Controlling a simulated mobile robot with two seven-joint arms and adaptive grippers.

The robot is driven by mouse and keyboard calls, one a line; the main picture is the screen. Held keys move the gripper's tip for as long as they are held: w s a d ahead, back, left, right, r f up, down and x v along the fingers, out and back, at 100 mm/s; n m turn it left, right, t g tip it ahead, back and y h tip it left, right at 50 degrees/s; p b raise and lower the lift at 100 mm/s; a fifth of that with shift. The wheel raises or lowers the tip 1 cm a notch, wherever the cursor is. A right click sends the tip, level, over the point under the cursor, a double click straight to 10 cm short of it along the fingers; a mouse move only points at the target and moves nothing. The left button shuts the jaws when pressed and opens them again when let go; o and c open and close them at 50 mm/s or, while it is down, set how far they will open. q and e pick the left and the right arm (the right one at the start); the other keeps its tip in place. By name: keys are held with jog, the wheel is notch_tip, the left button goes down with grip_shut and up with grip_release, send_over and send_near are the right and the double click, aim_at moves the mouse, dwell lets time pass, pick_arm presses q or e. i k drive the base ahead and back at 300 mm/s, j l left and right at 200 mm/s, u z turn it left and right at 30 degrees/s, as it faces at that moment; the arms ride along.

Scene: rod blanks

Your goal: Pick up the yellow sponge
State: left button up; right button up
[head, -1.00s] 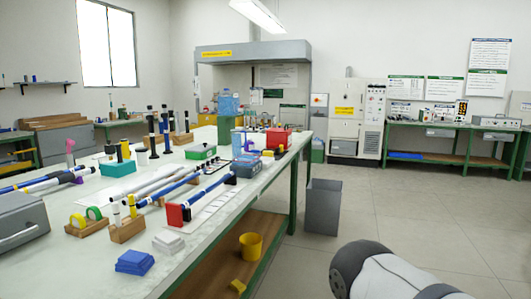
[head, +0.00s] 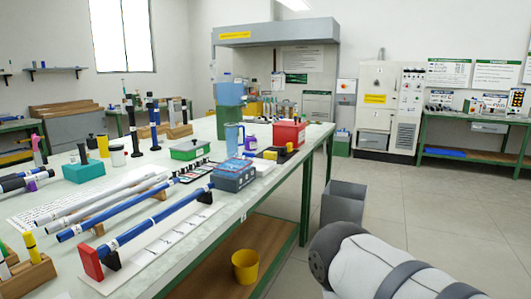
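A small yellow block (head: 270,155) lies on the long workbench (head: 240,196), just right of a blue-grey box (head: 233,176) and in front of a red box (head: 289,134). It is too small to tell for sure whether it is the yellow sponge. Another upright yellow piece (head: 103,146) stands behind a teal block (head: 84,171) at the left. Neither of my grippers is in view. Only a grey and white part of my arm shows at the bottom right.
A yellow bucket (head: 245,265) stands on the bench's lower wooden shelf (head: 267,243). Long blue and grey rods lie on supports along the bench. A grey bin (head: 344,202) stands on the floor right of the bench. The floor (head: 440,220) further right is clear.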

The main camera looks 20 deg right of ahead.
aim_at(269, 155)
jog(key=i+l+u, duration=0.1)
jog(key=l, duration=0.25)
jog(key=i+l, duration=0.2)
jog(key=l, duration=0.15)
jog(key=i+l+u, duration=0.15)
jog(key=l, duration=0.25)
jog(key=i+l, duration=0.15)
jog(key=l, duration=0.2)
jog(key=u, duration=0.05)
